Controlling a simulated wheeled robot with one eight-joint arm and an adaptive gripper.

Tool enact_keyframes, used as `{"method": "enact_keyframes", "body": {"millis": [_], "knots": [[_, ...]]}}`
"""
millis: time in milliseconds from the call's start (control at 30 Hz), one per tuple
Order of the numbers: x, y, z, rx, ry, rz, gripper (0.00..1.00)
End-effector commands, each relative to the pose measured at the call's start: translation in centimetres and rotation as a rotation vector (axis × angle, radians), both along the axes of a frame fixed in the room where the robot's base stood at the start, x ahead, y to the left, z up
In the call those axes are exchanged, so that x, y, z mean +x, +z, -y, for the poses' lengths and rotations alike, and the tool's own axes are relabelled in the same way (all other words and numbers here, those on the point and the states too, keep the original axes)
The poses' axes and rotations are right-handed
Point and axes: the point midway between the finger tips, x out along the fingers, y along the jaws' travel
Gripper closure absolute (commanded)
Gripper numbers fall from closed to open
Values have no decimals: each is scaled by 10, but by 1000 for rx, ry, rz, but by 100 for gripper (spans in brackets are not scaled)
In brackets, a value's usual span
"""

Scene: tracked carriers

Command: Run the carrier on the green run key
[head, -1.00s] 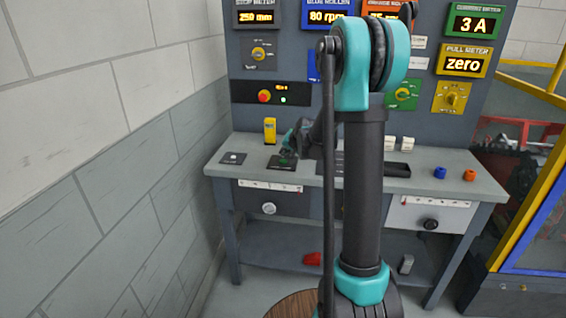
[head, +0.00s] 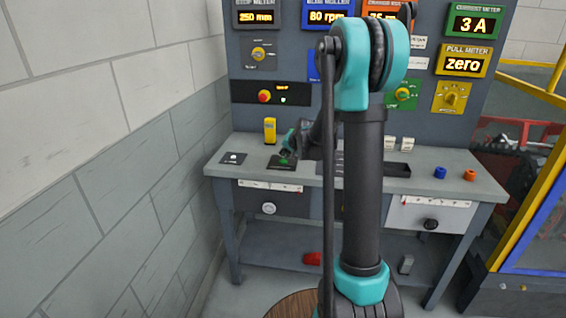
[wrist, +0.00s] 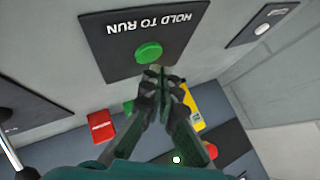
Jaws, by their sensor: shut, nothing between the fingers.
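The green run key (head: 284,161) is a round button on a black plate on the bench top, left of my arm. In the wrist view the green key (wrist: 148,52) sits on the plate marked HOLD TO RUN (wrist: 112,46). My gripper (wrist: 161,74) is shut and empty, its fingertips right beside the key's edge. I cannot tell whether they touch it. In the head view my gripper (head: 285,152) is small and just above the key. No carrier can be made out; my arm hides part of the bench.
A second plate with a pale button (head: 233,158) lies to the left. A yellow block (head: 270,131) stands behind the key. The panel carries displays, including 3 A (head: 477,23) and a pull meter reading zero (head: 463,64). Blue (head: 440,173) and orange (head: 469,175) pieces stand at the right.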

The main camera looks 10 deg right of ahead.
Motion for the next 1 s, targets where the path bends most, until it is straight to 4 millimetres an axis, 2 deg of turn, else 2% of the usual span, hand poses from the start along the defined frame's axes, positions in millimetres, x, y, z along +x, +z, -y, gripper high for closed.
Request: {"method": "enact_keyframes", "body": {"millis": [1000], "knots": [[0, -8, 0, 0, 0, 0, 100]]}}
